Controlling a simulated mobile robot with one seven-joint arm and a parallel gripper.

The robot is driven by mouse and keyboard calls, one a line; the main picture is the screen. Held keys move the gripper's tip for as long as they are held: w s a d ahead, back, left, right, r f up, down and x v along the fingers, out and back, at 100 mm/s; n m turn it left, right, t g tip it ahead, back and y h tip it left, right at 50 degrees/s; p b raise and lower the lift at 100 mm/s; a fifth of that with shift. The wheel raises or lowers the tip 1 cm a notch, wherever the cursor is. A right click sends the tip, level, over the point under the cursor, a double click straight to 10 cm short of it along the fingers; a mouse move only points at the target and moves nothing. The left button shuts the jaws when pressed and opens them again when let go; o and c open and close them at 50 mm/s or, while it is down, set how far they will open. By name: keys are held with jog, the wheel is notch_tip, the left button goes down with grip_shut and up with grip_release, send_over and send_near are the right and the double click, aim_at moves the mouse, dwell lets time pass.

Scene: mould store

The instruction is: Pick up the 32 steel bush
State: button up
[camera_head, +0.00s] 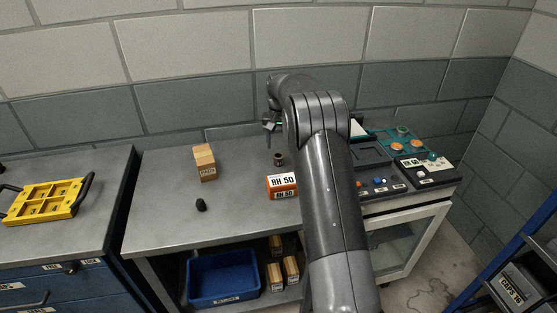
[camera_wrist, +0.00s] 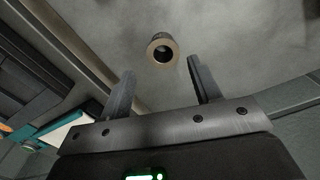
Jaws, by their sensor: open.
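A small steel bush (camera_head: 279,159), a short hollow cylinder, stands on the grey bench just left of my arm in the head view. In the wrist view the bush (camera_wrist: 163,51) shows its ring-shaped end and dark bore, beyond the fingertips and between their lines. I cannot read any size mark on it. My gripper (camera_wrist: 162,80) is open and empty, its two fingers apart and not touching the bush. In the head view my gripper (camera_head: 270,126) is above the bench behind the bush, partly hidden by my arm.
An orange RH 50 box (camera_head: 282,185) stands close in front of the bush. A cardboard box (camera_head: 204,162) and a small black piece (camera_head: 201,205) are further left. Trays with coloured parts (camera_head: 399,147) lie to the right. A blue bin (camera_head: 223,276) is below. The wall is close behind.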

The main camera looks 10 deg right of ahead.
aim_at(278, 155)
jog(key=shift+a+f, duration=0.2)
jog(key=shift+f, duration=2.95)
jog(key=shift+c, duration=0.4)
jog(key=c, duration=1)
jog(key=shift+o, duration=0.2)
jog(key=shift+w+r, duration=0.1)
jog(key=shift+r, duration=0.1)
